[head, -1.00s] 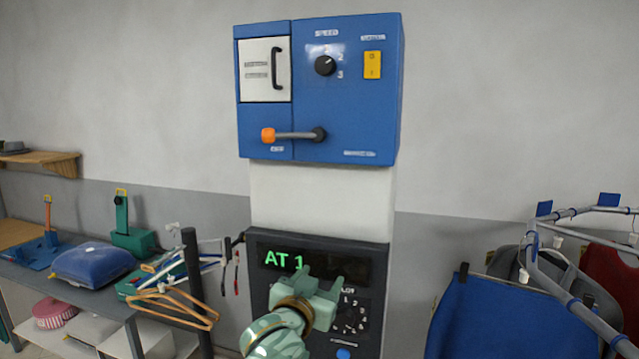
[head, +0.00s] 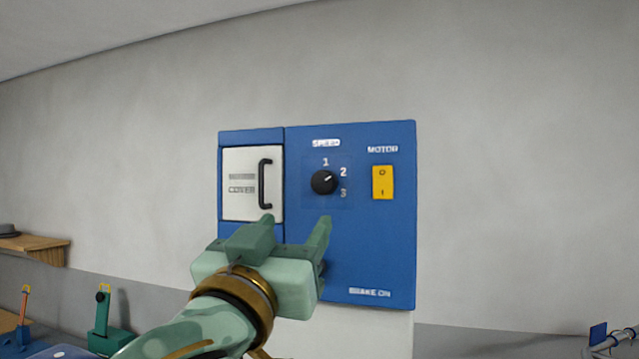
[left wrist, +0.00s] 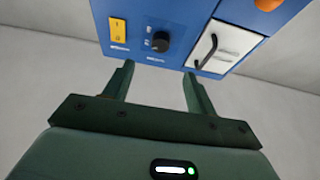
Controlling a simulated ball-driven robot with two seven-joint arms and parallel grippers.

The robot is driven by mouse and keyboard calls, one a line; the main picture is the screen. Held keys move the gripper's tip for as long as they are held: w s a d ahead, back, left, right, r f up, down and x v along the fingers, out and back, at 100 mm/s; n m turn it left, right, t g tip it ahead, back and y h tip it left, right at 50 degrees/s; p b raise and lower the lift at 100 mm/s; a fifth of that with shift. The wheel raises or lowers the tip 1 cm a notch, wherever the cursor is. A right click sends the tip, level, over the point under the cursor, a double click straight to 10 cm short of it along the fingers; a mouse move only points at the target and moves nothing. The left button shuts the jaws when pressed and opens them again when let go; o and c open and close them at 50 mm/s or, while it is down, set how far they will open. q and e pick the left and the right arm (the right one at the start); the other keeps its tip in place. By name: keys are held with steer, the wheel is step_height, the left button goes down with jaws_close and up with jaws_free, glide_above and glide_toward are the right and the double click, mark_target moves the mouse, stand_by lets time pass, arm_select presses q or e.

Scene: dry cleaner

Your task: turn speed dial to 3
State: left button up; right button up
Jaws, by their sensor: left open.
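The black speed dial (head: 324,182) is on the blue control box (head: 300,140), with the numbers 1, 2 and 3 around its right side. Its white mark points up and right, towards 2. My left gripper (head: 296,222) is below the dial in the head view, fingers up, spread and empty, apart from the dial. In the left wrist view the dial (left wrist: 160,42) shows upside down beyond the open fingertips (left wrist: 158,70). My right gripper is in neither view.
A yellow motor switch (head: 383,182) is right of the dial. A white cover (head: 240,190) with a black handle (head: 265,184) is to its left. My left gripper hides the lower part of the box, including the lever. The wall around the box is clear.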

arm_select(q)
steer(key=p, duration=0.3)
glide_toward(321, 187)
steer(key=x, duration=0.4)
steer(key=shift+w+a+r, duration=0.1)
steer(key=shift+r, duration=0.05)
steer(key=p+x, duration=0.1)
steer(key=x, duration=0.2)
steer(key=shift+w+d+r, duration=0.15)
steer(key=shift+d+r, duration=0.05)
steer(key=shift+d, duration=0.05)
steer(key=shift+w+d, duration=0.15)
steer(key=shift+w, duration=0.4)
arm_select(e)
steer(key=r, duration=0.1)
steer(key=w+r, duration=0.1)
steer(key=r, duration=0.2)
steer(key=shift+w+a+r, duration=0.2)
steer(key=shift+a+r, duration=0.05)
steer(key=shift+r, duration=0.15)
arm_select(q)
steer(key=shift+c, duration=0.4)
steer(key=shift+s, duration=0.1)
steer(key=c, duration=0.9)
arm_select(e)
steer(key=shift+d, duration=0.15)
